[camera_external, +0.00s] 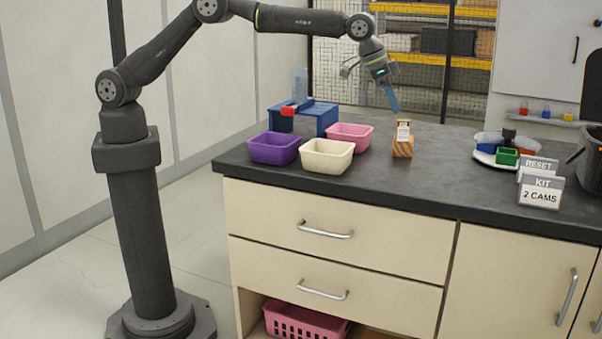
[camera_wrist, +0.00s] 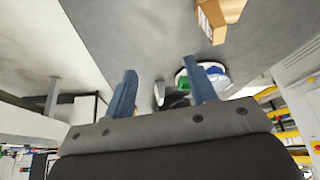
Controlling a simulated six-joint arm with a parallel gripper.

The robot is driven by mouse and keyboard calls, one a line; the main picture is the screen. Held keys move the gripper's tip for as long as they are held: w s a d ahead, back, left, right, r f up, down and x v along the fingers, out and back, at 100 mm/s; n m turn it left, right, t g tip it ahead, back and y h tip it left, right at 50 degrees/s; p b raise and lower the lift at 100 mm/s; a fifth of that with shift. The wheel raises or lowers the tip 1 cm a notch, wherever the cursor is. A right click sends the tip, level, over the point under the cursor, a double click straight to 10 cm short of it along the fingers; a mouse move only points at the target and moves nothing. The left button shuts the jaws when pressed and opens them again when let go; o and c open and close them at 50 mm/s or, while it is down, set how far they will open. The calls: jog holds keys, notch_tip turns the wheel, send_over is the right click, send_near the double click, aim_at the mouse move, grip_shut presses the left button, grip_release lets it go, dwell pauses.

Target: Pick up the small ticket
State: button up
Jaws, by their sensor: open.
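A small white ticket (camera_external: 403,129) with dark print stands upright in a wooden block (camera_external: 403,147) near the middle of the counter. In the wrist view the wooden block (camera_wrist: 222,14) shows at the top right, with a pale face that may be the ticket. My gripper (camera_external: 391,98) is above the counter, a little behind and left of the block, with its blue fingers pointing down. In the wrist view the fingers of my gripper (camera_wrist: 160,95) are apart with nothing between them. The gripper does not touch the ticket.
Purple (camera_external: 274,148), cream (camera_external: 326,156) and pink (camera_external: 350,136) bins stand left of the block, with a blue box (camera_external: 318,118) behind. A white plate (camera_external: 485,157) with small coloured bins, RESET (camera_external: 538,168) and KIT (camera_external: 541,192) signs stand right. The counter (camera_external: 440,190) before the block is clear.

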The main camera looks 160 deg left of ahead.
send_near(400, 120)
jog(key=shift+n+g, duration=0.3)
jog(key=shift+n, duration=0.1)
jog(key=shift+x, duration=6.35)
jog(key=shift+w, duration=0.1)
jog(key=shift+c, duration=0.2)
grip_shut()
